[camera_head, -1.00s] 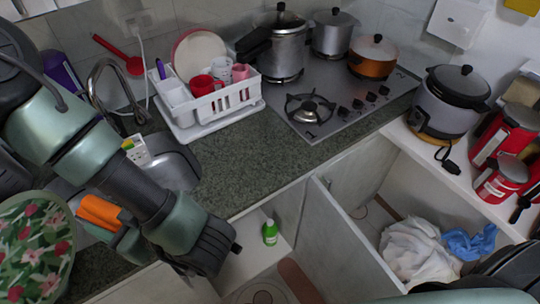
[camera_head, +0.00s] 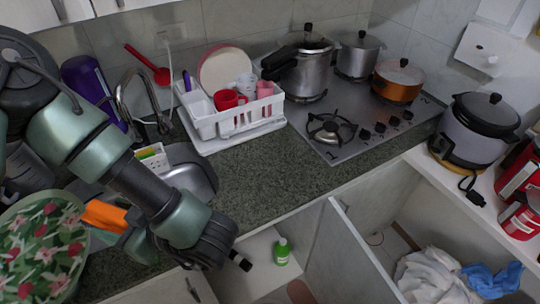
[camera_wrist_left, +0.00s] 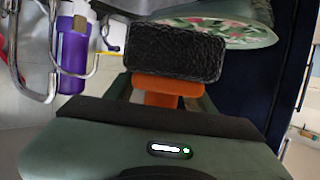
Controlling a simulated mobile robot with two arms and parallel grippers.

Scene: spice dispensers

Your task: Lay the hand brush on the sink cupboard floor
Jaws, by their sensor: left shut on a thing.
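My left gripper (camera_head: 104,216) is shut on an orange part, which looks like the hand brush (camera_head: 107,214). In the left wrist view the gripper (camera_wrist_left: 160,98) holds the orange part, with a black, rough-textured block (camera_wrist_left: 175,53) beyond it. The brush is high over the sink side of the counter, apart from the cupboard. The open cupboard under the counter shows a pale floor (camera_head: 262,243); my arm and the counter edge hide much of it. My right gripper is not in view.
A green bottle (camera_head: 282,252) stands in the cupboard. A floral round thing (camera_head: 40,245) is near the gripper. The sink (camera_head: 190,175), purple bottle (camera_head: 92,85) and dish rack (camera_head: 235,115) are behind my arm. The counter (camera_head: 270,175) is bare before the hob.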

